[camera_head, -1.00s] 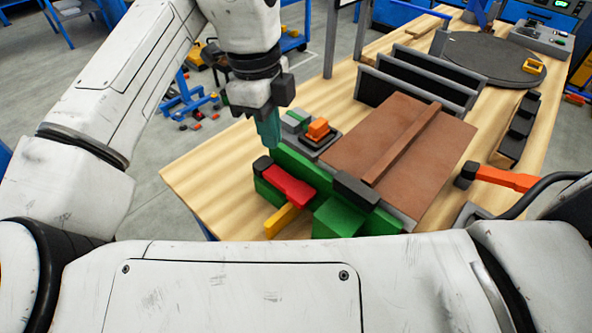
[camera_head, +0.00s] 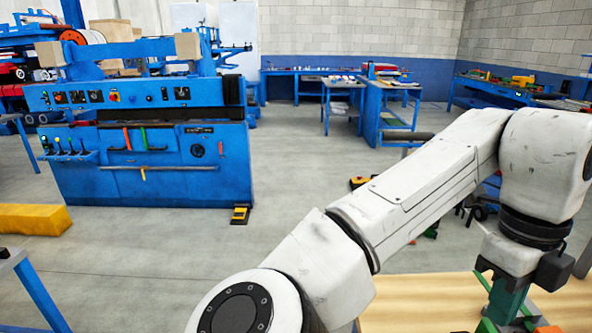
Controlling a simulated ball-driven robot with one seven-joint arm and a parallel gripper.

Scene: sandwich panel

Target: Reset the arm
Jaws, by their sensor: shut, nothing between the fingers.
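My arm reaches across the right side of the head view, bent at the elbow. My gripper (camera_head: 503,312) points down at the lower right, over the wooden bench (camera_head: 415,302). Its green-teal fingers are shut and hold nothing. Part of a green fixture (camera_head: 485,326) shows beside and below the fingertips, and the picture's lower edge cuts it off. I cannot tell whether the fingertips touch it.
A large blue machine (camera_head: 150,135) stands at the left, with a yellow block (camera_head: 33,219) on the floor in front. Blue workbenches (camera_head: 370,105) line the back. The grey floor (camera_head: 200,235) in the middle is open.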

